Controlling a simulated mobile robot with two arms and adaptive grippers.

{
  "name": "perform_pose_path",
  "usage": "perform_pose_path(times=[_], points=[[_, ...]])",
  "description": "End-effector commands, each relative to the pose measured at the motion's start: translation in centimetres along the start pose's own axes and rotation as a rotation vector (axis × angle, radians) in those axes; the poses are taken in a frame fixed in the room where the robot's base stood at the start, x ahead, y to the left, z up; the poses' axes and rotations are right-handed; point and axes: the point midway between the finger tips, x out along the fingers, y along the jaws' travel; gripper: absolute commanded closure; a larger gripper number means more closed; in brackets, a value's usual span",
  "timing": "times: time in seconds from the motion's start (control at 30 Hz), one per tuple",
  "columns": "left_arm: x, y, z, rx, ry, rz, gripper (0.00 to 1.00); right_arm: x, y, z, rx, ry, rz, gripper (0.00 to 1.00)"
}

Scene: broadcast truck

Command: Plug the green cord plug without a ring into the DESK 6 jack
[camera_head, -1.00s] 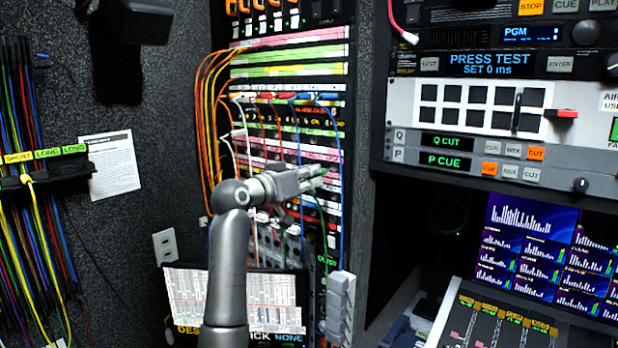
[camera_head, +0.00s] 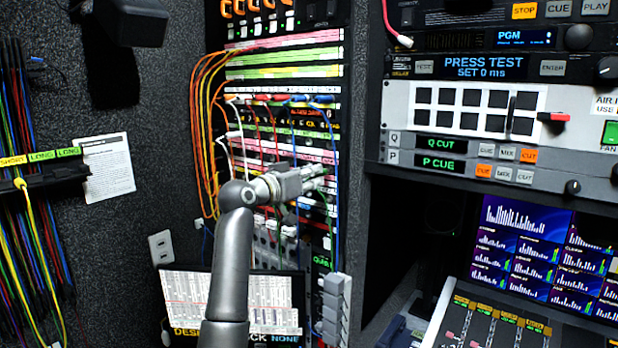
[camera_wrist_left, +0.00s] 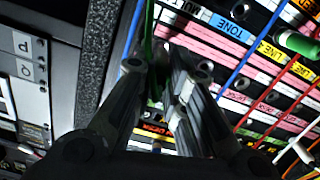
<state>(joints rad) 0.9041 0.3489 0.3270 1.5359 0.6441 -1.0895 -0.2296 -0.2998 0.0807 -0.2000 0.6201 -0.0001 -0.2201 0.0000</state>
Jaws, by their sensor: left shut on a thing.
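My left gripper (camera_head: 318,173) is at the patch bay (camera_head: 285,71), in front of its right-hand part. It is shut on a green cord plug, which is mostly hidden between the fingers. A green cord (camera_wrist_left: 148,38) runs up from between the fingertips in the left wrist view, where the left gripper (camera_wrist_left: 160,75) also shows. Another green plug (camera_wrist_left: 298,43) sits in the panel at the upper right of that view. Whether the held plug has a ring cannot be seen. The DESK 6 label cannot be read, and the fingers cover part of the rows. My right gripper is not in view.
Orange cords (camera_head: 197,130) loop down the patch bay's left side. Blue, red and white cords cross its rows near the gripper. A monitor (camera_head: 180,300) stands below. The equipment rack (camera_head: 470,150) is to the right. Spare cords hang from a holder (camera_head: 40,170) at left.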

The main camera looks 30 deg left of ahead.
Motion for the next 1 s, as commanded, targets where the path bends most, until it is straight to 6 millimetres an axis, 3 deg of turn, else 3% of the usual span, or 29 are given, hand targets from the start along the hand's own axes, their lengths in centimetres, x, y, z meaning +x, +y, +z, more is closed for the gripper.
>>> perform_pose_path(times=[0.7, 0.73, 0.9, 1.0], points=[[1.7, 0.0, -0.2, 0.000, 0.002, 0.000, 1.00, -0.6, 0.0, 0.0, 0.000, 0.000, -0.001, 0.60], [1.7, 0.0, -0.2, 0.000, 0.002, 0.000, 0.85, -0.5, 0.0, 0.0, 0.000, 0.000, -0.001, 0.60], [1.7, 0.0, -0.2, 0.000, 0.002, 0.000, 0.63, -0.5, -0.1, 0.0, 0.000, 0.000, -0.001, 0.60], [1.7, 0.0, -0.1, 0.000, 0.001, 0.000, 0.63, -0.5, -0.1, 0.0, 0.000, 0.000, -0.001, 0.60]])
